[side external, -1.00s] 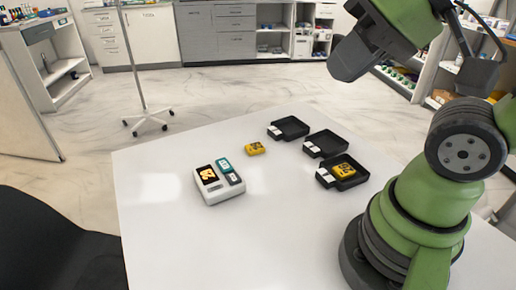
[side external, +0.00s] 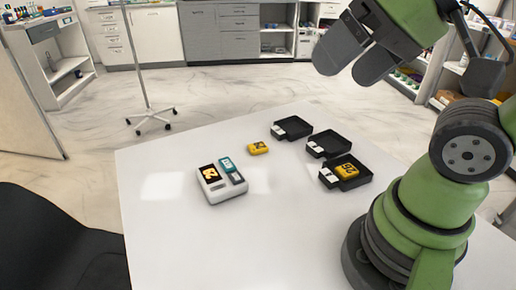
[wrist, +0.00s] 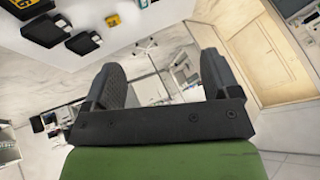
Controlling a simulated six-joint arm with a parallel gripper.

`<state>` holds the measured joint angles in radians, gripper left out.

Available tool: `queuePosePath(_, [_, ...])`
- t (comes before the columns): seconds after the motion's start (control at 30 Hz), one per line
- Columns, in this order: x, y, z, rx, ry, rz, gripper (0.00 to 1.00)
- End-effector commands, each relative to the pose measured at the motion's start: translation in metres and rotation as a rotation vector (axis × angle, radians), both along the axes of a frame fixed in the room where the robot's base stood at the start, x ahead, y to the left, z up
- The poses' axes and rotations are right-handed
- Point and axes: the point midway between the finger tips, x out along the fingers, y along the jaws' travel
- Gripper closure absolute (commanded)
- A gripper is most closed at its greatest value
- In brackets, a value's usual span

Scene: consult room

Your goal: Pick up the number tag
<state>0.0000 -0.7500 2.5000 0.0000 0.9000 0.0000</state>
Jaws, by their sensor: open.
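A yellow number tag (side external: 258,148) with dark marks lies loose on the white table. A second yellow tag (side external: 347,171) sits in the nearest black tray (side external: 357,184); its digits look like 26. A white device (side external: 214,194) holds a teal tag (side external: 227,165) and a dark grey tag (side external: 237,178) beside a dark display (side external: 209,173) with an orange figure, too small to read surely. My gripper (side external: 345,70) is open and empty, high above the table's far right side, apart from every tag. The wrist view shows its spread fingers (wrist: 163,62) with nothing between them.
Two more black trays, one in the middle (side external: 328,143) and one farthest back (side external: 292,128), look empty. Each tray has a white label on its left. The white table (side external: 165,240) is clear at the front left. A dark chair (side external: 50,245) stands left of it.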

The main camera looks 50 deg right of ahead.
Motion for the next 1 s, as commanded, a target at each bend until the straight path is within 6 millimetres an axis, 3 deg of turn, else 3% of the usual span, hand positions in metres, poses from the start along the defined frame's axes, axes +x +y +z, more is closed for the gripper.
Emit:
queuePosePath(0.27, [0.001, 0.0, 0.0, -0.001, 0.002, -0.001, 0.17])
queuePosePath(0.43, [0.022, -0.005, 0.005, -0.016, 0.05, -0.016, 0.17])
queuePosePath(0.57, [0.06, -0.016, 0.007, -0.042, 0.13, -0.038, 0.17])
queuePosePath(0.73, [0.116, -0.037, -0.008, -0.075, 0.242, -0.067, 0.17])
queuePosePath(0.87, [0.157, -0.056, -0.035, -0.094, 0.33, -0.087, 0.17])
queuePosePath(1.0, [0.194, -0.079, -0.076, -0.11, 0.424, -0.104, 0.17])
